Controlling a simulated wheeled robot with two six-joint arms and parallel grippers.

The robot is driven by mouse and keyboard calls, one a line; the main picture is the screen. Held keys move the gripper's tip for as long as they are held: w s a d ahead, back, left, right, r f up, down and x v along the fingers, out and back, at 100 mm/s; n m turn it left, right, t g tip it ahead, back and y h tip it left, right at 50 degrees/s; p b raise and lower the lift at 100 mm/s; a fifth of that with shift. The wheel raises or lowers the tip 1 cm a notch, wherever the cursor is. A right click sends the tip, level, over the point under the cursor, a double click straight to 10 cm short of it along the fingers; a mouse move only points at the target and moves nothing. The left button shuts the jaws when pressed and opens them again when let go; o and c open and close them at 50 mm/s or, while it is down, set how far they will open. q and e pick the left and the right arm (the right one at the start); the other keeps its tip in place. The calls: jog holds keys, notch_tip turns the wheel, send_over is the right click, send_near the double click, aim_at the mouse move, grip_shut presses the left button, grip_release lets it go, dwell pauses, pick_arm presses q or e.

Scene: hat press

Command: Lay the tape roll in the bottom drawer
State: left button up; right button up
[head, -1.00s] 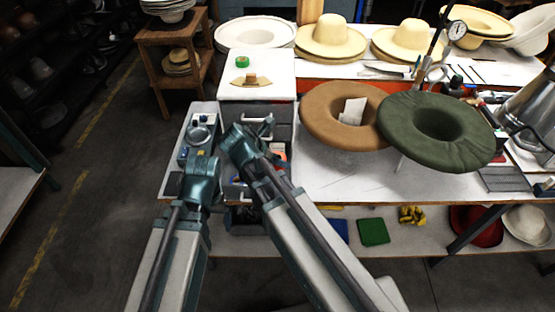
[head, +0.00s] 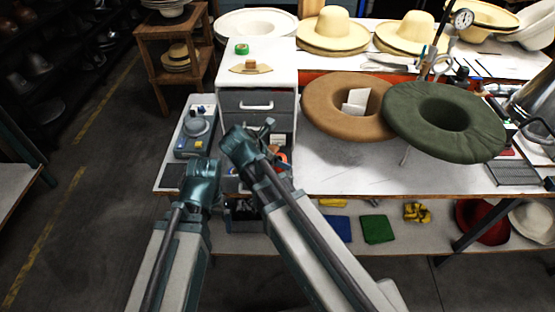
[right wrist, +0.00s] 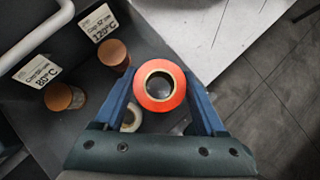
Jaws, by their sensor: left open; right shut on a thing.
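The red-orange tape roll (right wrist: 161,85) is between the fingers of my right gripper (right wrist: 163,100), shut on it, in the right wrist view. It hangs above a dark open drawer space (right wrist: 80,125); I cannot tell which drawer. In the head view an orange bit of the roll (head: 282,157) shows beside my right arm. The cabinet's top drawer (head: 240,102) is shut. My left gripper (head: 231,181) is open, low in front of the cabinet, largely hidden among my arm links. The lower drawers are mostly hidden by my arms.
Wooden-topped pieces (right wrist: 112,53) with temperature labels (right wrist: 97,22) stand under the right gripper. A blue-grey device (head: 196,128) is left of the cabinet. Brown (head: 320,105) and green (head: 405,135) rings crowd the table at right.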

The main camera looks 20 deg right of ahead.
jog(key=shift+a+f+b, duration=0.1)
jog(key=shift+f+b, duration=0.3)
jog(key=shift+f, duration=0.3)
jog(key=shift+s+a+f+b, duration=0.1)
jog(key=shift+s+f+b, duration=0.15)
jog(key=shift+b, duration=0.15)
jog(key=shift+w+f+b, duration=0.2)
jog(key=shift+f+b, duration=0.5)
jog(key=shift+f, duration=0.25)
grip_shut()
jog(key=shift+w+d+f, duration=0.15)
jog(key=shift+d+f, duration=0.05)
jog(key=shift+d, duration=0.05)
jog(key=shift+s+r, duration=0.15)
jog(key=shift+s, duration=0.05)
jog(key=shift+w+r, duration=0.1)
jog(key=shift+s+f+b, duration=0.2)
jog(key=shift+f+b, duration=0.1)
jog(key=shift+b, duration=0.1)
jog(key=shift+f, duration=0.1)
